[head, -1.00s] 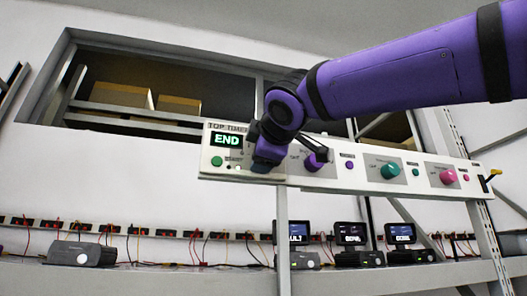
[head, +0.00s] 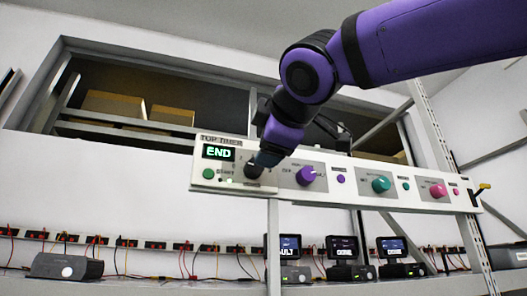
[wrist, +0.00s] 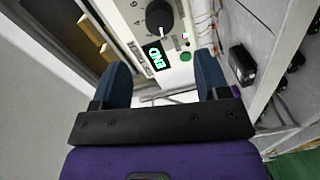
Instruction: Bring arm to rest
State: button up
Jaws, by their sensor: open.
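My purple arm reaches in from the upper right in the head view. My gripper (head: 268,158) is in front of the left end of the white control panel (head: 340,187), near the black timer knob (head: 254,170). In the wrist view my gripper (wrist: 166,75) has its two dark blue fingers spread wide with nothing between them. The black knob (wrist: 160,14) lies beyond the fingertips, apart from them. The green display (wrist: 155,55) reads END, and it also shows in the head view (head: 218,153).
The panel also carries a purple knob (head: 306,175), a teal knob (head: 381,184), a pink knob (head: 438,190) and a green button (head: 208,174). A yellow-tipped lever (head: 482,188) sticks out at its right end. Below, a shelf holds several dark devices (head: 66,267) with wires.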

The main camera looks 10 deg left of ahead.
jog(key=shift+s+d, duration=0.25)
jog(key=shift+s, duration=0.2)
dwell(0.3)
jog(key=w+d+f+m+g+h, duration=0.2)
jog(key=d+f+m+h, duration=0.3)
jog(key=d+f, duration=0.65)
jog(key=w+d+f+m+g+h, duration=0.2)
jog(key=d+f+m+h, duration=0.3)
jog(key=d+f, duration=0.7)
jog(key=s+d+f+m+g, duration=0.3)
jog(key=s+d+f+m, duration=0.3)
jog(key=f, duration=0.5)
jog(key=s+d+f+m+g, duration=0.2)
jog(key=s+d+f+m, duration=0.4)
jog(key=d+f, duration=0.4)
notch_tip(320, 180, down, 2)
jog(key=shift+s+f+g+y, duration=0.1)
jog(key=shift+s+g+y, duration=0.25)
jog(key=shift+s, duration=0.4)
